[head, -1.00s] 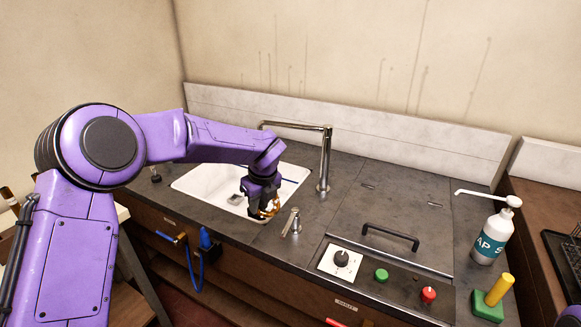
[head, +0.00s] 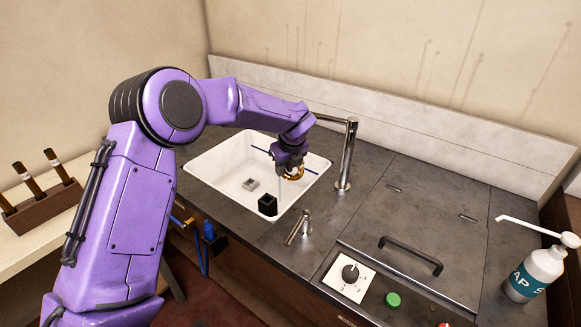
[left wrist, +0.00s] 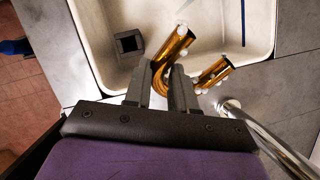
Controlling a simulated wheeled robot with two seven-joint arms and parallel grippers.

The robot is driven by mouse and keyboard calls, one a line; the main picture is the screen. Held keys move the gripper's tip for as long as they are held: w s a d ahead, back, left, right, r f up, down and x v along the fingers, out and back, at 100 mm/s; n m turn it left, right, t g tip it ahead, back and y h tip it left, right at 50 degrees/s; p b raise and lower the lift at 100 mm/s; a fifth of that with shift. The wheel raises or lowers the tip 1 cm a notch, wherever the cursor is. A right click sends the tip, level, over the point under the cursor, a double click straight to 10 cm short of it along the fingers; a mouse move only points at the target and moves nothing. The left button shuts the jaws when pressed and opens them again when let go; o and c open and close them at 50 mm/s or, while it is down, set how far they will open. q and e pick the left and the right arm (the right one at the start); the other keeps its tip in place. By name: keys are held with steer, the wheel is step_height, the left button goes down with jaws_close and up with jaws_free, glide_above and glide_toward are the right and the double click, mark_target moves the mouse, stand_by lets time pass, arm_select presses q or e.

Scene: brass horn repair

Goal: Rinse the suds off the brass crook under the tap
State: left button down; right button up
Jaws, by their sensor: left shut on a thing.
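My left gripper (head: 290,165) is shut on the brass crook (head: 293,174) and holds it above the right part of the white sink (head: 203,169). In the left wrist view the crook (left wrist: 171,46) is a shiny bent tube between the fingers (left wrist: 159,78), with several white suds blobs on it. The tap (head: 347,158) stands to the right of the sink; its spout end is hidden behind my arm. A faint pale streak hangs below the crook; I cannot tell if it is water. The tap lever (head: 299,228) is on the counter in front. My right gripper is out of view.
A panel with a dial (head: 350,273), a black handle (head: 411,254) and a soap bottle (head: 535,272) lie to the right. The counter behind is mostly clear.

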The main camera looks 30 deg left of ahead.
arm_select(q)
steer(key=w, duration=0.1)
steer(key=w+a+f, duration=0.1)
steer(key=a, duration=0.1)
steer(key=shift+w+f+p, duration=0.25)
steer(key=shift+w+p, duration=0.1)
steer(key=shift+w, duration=0.05)
steer(key=shift+w+a+p, duration=0.25)
steer(key=shift+a+p, duration=0.3)
steer(key=shift+a, duration=0.7)
steer(key=w+a, duration=0.1)
steer(key=a, duration=0.1)
steer(key=w+a+f, duration=0.1)
steer(key=shift+w+a+b, duration=0.15)
steer(key=shift+a+b, duration=0.25)
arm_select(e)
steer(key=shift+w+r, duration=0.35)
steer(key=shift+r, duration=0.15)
arm_select(q)
steer(key=shift+w+f, duration=0.1)
steer(key=shift+w+d, duration=0.3)
steer(key=shift+w, duration=0.2)
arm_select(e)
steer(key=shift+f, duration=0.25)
arm_select(q)
steer(key=shift+s+b, duration=0.15)
steer(key=shift+b, duration=0.25)
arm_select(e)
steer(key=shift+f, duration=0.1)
